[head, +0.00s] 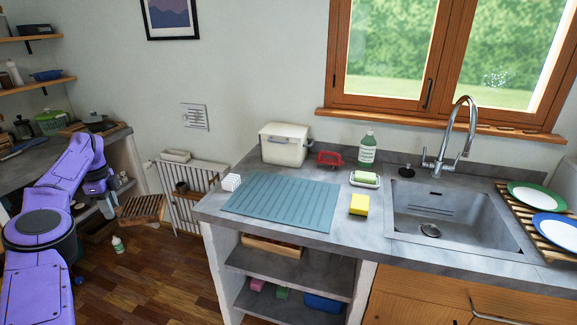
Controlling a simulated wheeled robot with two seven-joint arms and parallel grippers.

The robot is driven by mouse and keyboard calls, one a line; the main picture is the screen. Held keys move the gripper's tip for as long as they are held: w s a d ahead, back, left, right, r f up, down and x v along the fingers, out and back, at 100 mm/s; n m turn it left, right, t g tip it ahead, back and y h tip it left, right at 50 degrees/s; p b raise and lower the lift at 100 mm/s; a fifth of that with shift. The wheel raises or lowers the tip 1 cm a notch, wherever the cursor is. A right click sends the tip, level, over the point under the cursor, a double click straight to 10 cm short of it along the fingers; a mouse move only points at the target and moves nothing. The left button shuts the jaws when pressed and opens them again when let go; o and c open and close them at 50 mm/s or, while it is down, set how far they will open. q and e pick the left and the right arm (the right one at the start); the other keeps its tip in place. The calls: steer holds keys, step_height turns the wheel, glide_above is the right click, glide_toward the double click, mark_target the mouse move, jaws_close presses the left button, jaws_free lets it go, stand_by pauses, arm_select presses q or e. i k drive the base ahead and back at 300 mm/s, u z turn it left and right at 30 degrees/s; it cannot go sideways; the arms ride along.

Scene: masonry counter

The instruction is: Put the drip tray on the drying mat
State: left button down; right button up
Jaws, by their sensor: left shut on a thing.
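The drying mat (282,204) is a flat blue-green ribbed mat on the left part of the grey counter. Its top is bare. My left gripper (112,206) is at the left of the view, over the floor and left of the counter. It is shut on a brown slatted tray (142,208), which I take to be the drip tray. The tray is held tilted, well apart from the mat. The exact grip is small and hard to see. My right gripper is not in view.
A small white ribbed block (231,182) stands at the mat's left corner. A cream bin (284,146) stands behind the mat, a yellow sponge (359,205) and soap dish (365,180) to its right. A white radiator (190,192) is left of the counter.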

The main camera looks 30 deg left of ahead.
mark_target(286, 196)
steer(key=i, duration=0.95)
steer(key=z, duration=0.05)
